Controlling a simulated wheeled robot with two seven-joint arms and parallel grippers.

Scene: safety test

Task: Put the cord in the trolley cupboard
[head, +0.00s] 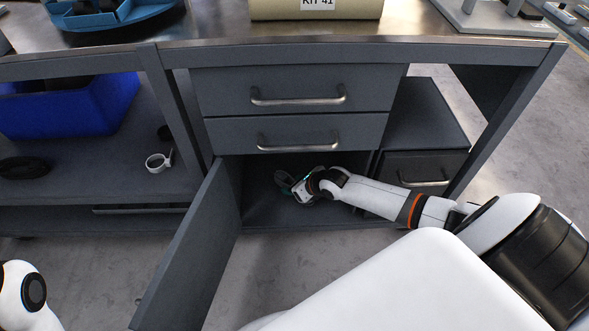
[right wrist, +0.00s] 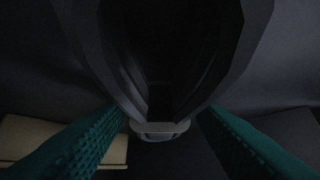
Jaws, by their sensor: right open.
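The trolley cupboard (head: 262,205) is the low compartment under two drawers in the head view. Its grey door (head: 190,250) stands swung open to the left. My right gripper (head: 289,189) is inside the cupboard, low near its floor, with teal finger pads. In the right wrist view the pads of my right gripper (right wrist: 160,130) are spread apart, one on each side. No cord can be made out for certain; small grey shapes around the gripper in the head view are too small to tell. My left gripper is out of view.
Two closed drawers (head: 295,90) sit above the cupboard opening. A smaller drawer unit (head: 428,165) stands to its right. On the left shelf are a blue bin (head: 70,108), a white ring-shaped item (head: 157,162) and a black coil (head: 22,168). A pale block (right wrist: 40,140) lies lower left in the wrist view.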

